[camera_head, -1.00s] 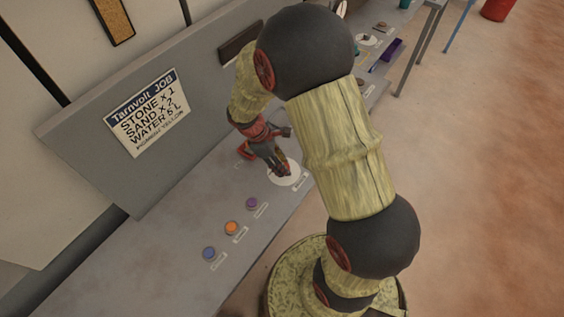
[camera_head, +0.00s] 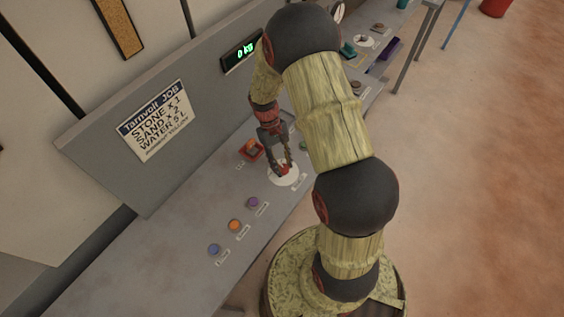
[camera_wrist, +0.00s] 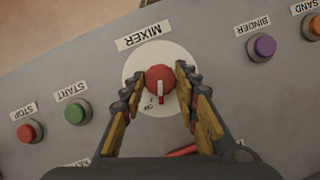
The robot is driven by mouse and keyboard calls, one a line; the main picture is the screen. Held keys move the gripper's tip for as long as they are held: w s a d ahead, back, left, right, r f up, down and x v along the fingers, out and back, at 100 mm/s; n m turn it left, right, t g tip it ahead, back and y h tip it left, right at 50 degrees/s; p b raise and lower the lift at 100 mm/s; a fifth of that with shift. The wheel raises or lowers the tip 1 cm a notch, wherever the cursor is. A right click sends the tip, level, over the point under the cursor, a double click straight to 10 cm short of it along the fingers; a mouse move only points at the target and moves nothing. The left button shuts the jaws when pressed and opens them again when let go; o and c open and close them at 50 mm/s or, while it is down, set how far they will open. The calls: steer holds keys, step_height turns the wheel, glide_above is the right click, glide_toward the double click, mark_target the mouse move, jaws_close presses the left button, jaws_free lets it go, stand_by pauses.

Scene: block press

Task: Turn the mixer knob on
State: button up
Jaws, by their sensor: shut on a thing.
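The mixer knob (camera_wrist: 158,78) is a red round knob with a white pointer, on a white disc (camera_wrist: 137,69) below the MIXER label in the wrist view. The pointer is aimed toward the bottom of that view, with small markings beside it. My gripper (camera_wrist: 160,80) has its two fingers on either side of the knob, shut on it. In the head view my gripper (camera_head: 284,168) reaches down onto the white disc (camera_head: 279,180), and the fingers partly hide the knob.
Green START (camera_wrist: 75,112) and red STOP (camera_wrist: 28,131) buttons sit left of the knob in the wrist view. A purple BINDER button (camera_wrist: 263,46) is at right. A display (camera_head: 241,54) reads 0 kg. A red square-based switch (camera_head: 251,149) stands near my gripper.

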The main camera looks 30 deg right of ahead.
steer(key=m+y, duration=0.1)
steer(key=m, duration=0.1)
steer(key=m+p, duration=0.1)
steer(key=m, duration=0.2)
steer(key=shift+d+t+y+p, duration=0.15)
steer(key=shift+t+y+p, duration=0.15)
steer(key=shift+y, duration=0.1)
stand_by(0.3)
steer(key=o, duration=1.1)
steer(key=shift+r, duration=0.1)
steer(key=v, duration=1.1)
steer(key=shift+w+d+r, duration=0.15)
steer(key=shift+w+r, duration=0.05)
steer(key=shift+r, duration=0.15)
